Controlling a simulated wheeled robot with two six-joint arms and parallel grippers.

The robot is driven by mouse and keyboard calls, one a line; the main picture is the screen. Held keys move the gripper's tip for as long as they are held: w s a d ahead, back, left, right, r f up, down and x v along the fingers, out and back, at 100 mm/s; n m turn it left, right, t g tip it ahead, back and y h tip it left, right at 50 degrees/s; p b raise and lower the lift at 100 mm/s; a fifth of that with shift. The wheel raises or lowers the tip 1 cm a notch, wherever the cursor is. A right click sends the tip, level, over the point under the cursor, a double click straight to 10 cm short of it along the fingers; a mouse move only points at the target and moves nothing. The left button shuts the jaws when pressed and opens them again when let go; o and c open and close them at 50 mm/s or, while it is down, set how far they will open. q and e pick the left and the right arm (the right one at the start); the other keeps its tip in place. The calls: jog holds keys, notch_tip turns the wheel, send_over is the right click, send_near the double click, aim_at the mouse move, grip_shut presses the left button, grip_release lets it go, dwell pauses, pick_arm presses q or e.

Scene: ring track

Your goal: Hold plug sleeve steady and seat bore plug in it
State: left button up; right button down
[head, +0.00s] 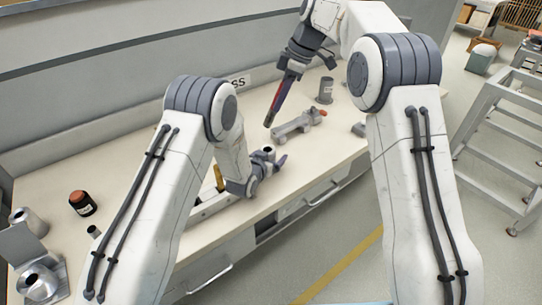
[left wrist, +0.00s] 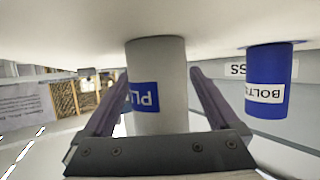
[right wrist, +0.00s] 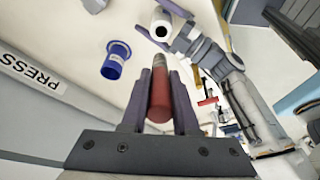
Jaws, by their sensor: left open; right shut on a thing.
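The plug sleeve is a grey upright cylinder with a dark bore on the bench, seen in the head view (head: 269,150). In the left wrist view the sleeve (left wrist: 160,112) shows a blue label. My left gripper (head: 268,163) is open, with one finger on each side of the sleeve. My right gripper (right wrist: 159,98) is shut on the bore plug, which is red with a grey end (right wrist: 158,62). In the head view the plug (head: 279,98) hangs tilted above the bench, behind the sleeve and apart from it. The sleeve's open bore (right wrist: 160,30) also shows in the right wrist view.
A grey fixture (head: 297,126) with an orange end lies right of the sleeve. A grey cylinder (head: 325,90) stands behind it. A blue BOLTS container (left wrist: 268,80) shows in the left wrist view. A dark jar (head: 82,203) and metal parts (head: 40,280) stand at left.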

aim_at(268, 123)
pick_arm(q)
jog(key=c, duration=1.4)
jog(key=shift+c, duration=0.2)
pick_arm(e)
jog(key=shift+w+a+r+h, duration=0.25)
jog(key=shift+a+h, duration=0.15)
jog(key=shift+a, duration=0.1)
jog(key=shift+w+a+r+n+h, duration=0.1)
jog(key=shift+a+r+n+h, duration=0.25)
jog(key=shift+a+h, duration=0.3)
jog(key=shift+s+a+r+h, duration=0.25)
jog(key=shift+a+r+h, duration=0.1)
jog(key=shift+h, duration=0.5)
jog(key=shift+f, duration=4.95)
